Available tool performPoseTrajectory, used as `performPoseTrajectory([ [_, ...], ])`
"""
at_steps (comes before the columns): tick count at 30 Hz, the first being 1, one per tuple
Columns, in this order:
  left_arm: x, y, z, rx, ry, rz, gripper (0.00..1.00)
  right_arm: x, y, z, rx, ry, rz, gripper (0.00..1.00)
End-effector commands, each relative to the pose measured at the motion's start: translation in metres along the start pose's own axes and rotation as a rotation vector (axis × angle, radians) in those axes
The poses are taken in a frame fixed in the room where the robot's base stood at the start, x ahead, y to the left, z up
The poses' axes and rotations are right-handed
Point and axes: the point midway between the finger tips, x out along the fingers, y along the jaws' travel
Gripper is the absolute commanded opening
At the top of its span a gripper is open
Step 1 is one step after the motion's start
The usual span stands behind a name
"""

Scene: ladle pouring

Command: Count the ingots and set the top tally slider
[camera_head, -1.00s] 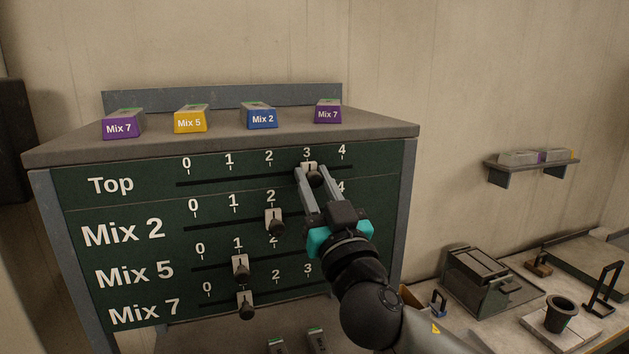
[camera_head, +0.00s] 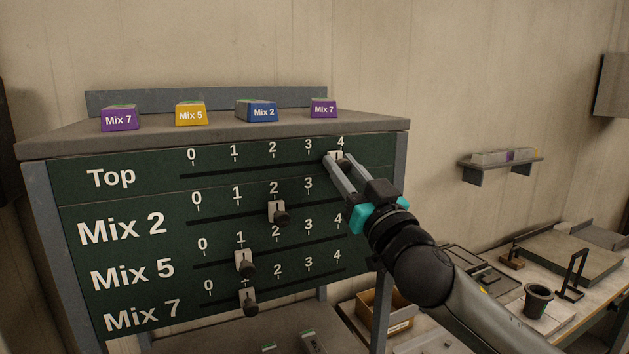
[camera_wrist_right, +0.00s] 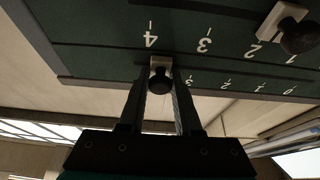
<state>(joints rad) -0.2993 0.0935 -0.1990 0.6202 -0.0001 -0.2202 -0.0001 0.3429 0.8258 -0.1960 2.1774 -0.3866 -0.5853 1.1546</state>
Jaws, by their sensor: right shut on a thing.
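Several ingots stand in a row on the cabinet top: a purple Mix 7 (camera_head: 119,119), a yellow Mix 5 (camera_head: 191,115), a blue Mix 2 (camera_head: 259,112) and another purple Mix 7 (camera_head: 323,109). The green tally board (camera_head: 140,185) below has rows Top, Mix 2, Mix 5 and Mix 7. My right gripper (camera_head: 338,163) is shut on the Top slider (camera_wrist_right: 160,68), which is at the 4 mark. The Mix 2 slider (camera_head: 277,212) is at 2, the Mix 5 slider (camera_head: 245,262) at 1 and the Mix 7 slider (camera_head: 248,301) at 1. My left gripper is not in view.
A wall shelf (camera_head: 502,165) with more ingots is at the right. A bench below it holds a dark cup (camera_head: 538,299) and a black-handled frame. A cardboard box (camera_head: 386,313) sits beside the cabinet's leg.

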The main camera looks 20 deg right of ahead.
Motion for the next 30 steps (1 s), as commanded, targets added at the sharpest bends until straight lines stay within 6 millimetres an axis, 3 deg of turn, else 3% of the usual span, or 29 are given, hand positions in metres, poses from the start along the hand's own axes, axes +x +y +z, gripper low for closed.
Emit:
performPoseTrajectory([
  [4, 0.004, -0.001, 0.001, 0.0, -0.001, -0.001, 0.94, -0.001, 0.012, 0.002, -0.001, -0.002, 0.002, 0.0],
  [14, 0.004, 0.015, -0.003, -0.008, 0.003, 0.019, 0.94, 0.0, 0.015, 0.0, -0.002, -0.001, 0.005, 0.0],
  [15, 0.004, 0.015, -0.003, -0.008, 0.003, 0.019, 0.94, 0.0, 0.015, 0.0, -0.002, -0.001, 0.006, 0.34],
  [22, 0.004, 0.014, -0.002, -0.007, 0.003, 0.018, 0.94, 0.0, 0.014, -0.001, -0.002, 0.001, 0.003, 0.6],
  [30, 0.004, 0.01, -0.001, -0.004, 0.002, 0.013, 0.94, -0.001, 0.013, -0.001, -0.001, 0.002, 0.0, 0.61],
])
